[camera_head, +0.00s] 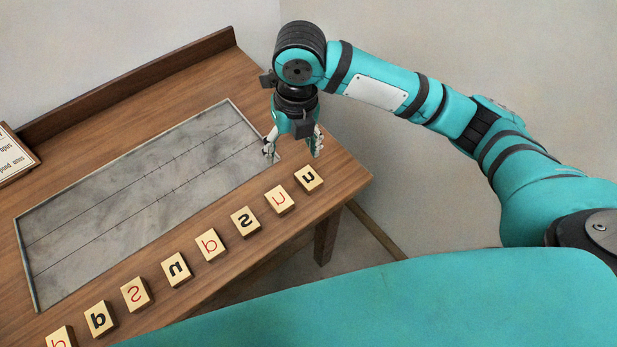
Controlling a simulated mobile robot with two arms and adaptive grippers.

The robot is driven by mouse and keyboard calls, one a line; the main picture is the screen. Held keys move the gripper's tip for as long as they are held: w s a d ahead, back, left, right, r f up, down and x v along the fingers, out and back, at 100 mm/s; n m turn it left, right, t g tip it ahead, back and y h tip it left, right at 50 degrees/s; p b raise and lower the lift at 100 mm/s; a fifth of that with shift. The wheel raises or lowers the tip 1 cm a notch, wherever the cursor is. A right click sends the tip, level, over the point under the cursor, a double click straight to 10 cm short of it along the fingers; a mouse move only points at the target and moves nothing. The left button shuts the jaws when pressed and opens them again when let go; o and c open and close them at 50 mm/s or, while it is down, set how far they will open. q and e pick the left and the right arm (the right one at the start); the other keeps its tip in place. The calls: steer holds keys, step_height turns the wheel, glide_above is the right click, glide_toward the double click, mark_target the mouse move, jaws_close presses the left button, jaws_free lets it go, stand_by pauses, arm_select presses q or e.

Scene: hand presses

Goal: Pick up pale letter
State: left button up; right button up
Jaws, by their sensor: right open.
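Several pale wooden letter blocks stand in a slanting row along the table's front edge. The block at the right end bears a black letter (309,179). Beside it is one with a thin red letter (280,200), then a black s (245,221) and a red q-like letter (210,245). Further left are a black n-like letter (178,270), a red s (137,294), a black q-like letter (100,319) and a red one cut by the frame edge (60,338). My right gripper (292,153) is open and empty, pointing down just behind the right-end blocks. My left gripper is out of view.
A grey framed plate (130,205) with thin lines lies on the brown wooden table (225,75). A raised wooden ledge (130,83) runs along the back. A framed printed card (14,158) is at the left edge. Open floor lies beyond the table's right edge.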

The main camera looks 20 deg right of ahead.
step_height(320, 180, up, 3)
steer(key=w+d+n+h, duration=0.1)
steer(key=d+n, duration=0.1)
steer(key=d, duration=0.1)
steer(key=p, duration=0.2)
glide_above(309, 178)
steer(key=shift+n, duration=0.4)
steer(key=f, duration=0.8)
steer(key=a+f, duration=0.1)
steer(key=f, duration=0.2)
steer(key=shift+w+f, duration=0.2)
steer(key=shift+f, duration=0.2)
steer(key=f, duration=0.2)
steer(key=d+f, duration=0.1)
steer(key=f, duration=0.1)
steer(key=shift+s+f+p, duration=0.15)
steer(key=shift+f+p, duration=0.15)
steer(key=shift+p, duration=0.1)
steer(key=shift+f, duration=0.45)
steer(key=c, duration=1.2)
steer(key=shift+r, duration=0.15)
